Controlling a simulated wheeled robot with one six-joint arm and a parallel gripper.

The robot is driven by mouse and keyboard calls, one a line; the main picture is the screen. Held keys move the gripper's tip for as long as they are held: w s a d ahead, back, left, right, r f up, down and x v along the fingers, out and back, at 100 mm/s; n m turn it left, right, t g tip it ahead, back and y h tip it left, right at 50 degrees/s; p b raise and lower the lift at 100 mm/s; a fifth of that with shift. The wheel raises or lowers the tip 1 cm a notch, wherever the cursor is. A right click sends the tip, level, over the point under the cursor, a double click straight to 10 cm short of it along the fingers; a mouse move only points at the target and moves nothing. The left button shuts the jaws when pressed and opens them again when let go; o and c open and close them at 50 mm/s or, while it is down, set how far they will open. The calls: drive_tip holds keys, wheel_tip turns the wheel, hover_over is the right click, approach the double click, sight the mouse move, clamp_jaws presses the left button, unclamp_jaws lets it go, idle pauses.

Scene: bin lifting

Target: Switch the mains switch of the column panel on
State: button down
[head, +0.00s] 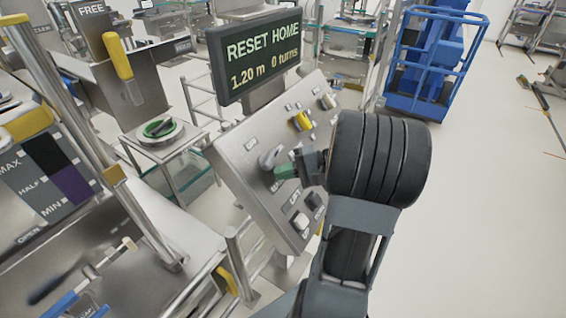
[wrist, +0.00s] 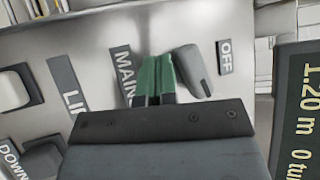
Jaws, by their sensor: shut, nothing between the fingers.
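The sloped grey column panel (head: 232,160) stands in the middle of the head view. Its mains switch (head: 270,157) is a grey rotary lever between the OFF label and the MAINS label; it also shows in the wrist view (wrist: 192,70), lying aslant, with the OFF label (wrist: 224,57) to its right and the MAINS label (wrist: 122,72) to its left. My gripper (head: 284,172) has green fingertips, shut and empty. In the wrist view the fingertips (wrist: 157,62) are at the panel, just left of the lever. I cannot tell whether they touch it. The ON label is not visible.
A display (head: 262,62) above the panel reads RESET HOME, 1.20 m, 0 turns. A yellow knob (head: 302,121) and a white button (head: 300,222) are close by on the panel.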

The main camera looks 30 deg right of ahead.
drive_tip(key=f, duration=0.1)
drive_tip(key=s+d+f+b, duration=0.1)
drive_tip(key=f+b, duration=0.1)
drive_tip(key=shift+s+d, duration=0.2)
drive_tip(key=shift+d, duration=0.1)
drive_tip(key=r+v, duration=0.1)
drive_tip(key=v, duration=0.9)
drive_tip(key=shift+b, duration=0.3)
drive_tip(key=shift+w, duration=0.1)
